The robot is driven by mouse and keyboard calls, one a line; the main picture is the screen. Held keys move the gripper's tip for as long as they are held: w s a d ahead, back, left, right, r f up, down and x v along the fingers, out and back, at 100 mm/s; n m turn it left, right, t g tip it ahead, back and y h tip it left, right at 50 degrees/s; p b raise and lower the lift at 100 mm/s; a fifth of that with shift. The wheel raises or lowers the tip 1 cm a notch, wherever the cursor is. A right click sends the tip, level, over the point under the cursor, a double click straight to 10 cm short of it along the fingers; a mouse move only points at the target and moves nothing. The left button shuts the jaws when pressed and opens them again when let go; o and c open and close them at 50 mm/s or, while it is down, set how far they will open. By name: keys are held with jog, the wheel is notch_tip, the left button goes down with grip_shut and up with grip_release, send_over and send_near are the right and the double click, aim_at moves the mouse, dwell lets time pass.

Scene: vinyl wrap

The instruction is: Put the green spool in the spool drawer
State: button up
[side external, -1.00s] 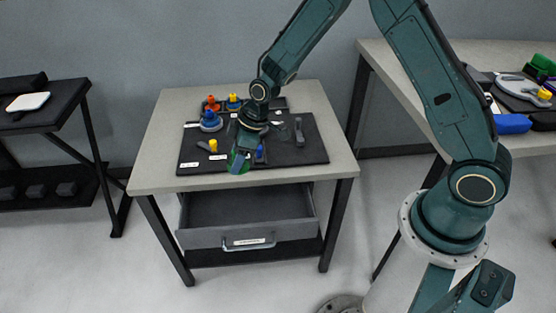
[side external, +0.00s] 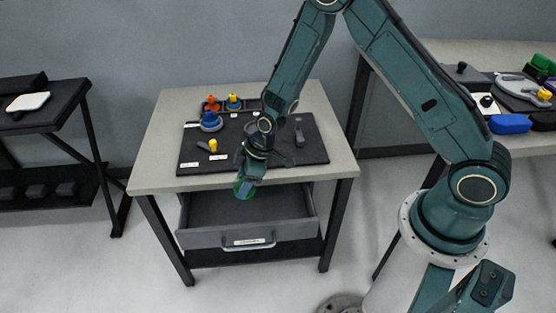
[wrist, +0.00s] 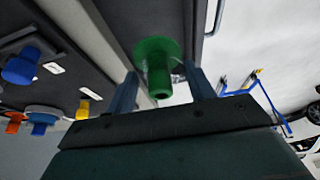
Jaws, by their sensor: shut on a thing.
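The green spool (side external: 243,190) is held at the end of my gripper (side external: 247,183), over the open spool drawer (side external: 227,237). In the wrist view the green spool (wrist: 157,52) sits between the two fingers of my gripper (wrist: 161,76), its wide flange facing away from the camera. The drawer is pulled out from under the table's front edge and has a label and a handle on its front. The visible part of its inside is bare. The arm and spool hide a little of the drawer's back.
The table (side external: 156,160) carries a dark mat (side external: 300,153) with a blue spool (side external: 210,121), a small yellow piece (side external: 213,145), a grey tool (side external: 299,132) and a rack with orange and yellow pieces. Side tables stand left and right. The table's front edge is close behind my gripper.

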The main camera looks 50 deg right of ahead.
notch_tip(320, 180, down, 10)
jog(key=shift+f, duration=0.2)
dwell(0.3)
jog(key=shift+f, duration=1.85)
jog(key=shift+f, duration=0.15)
jog(key=o, duration=1)
jog(key=shift+c, duration=0.2)
jog(key=v, duration=1.2)
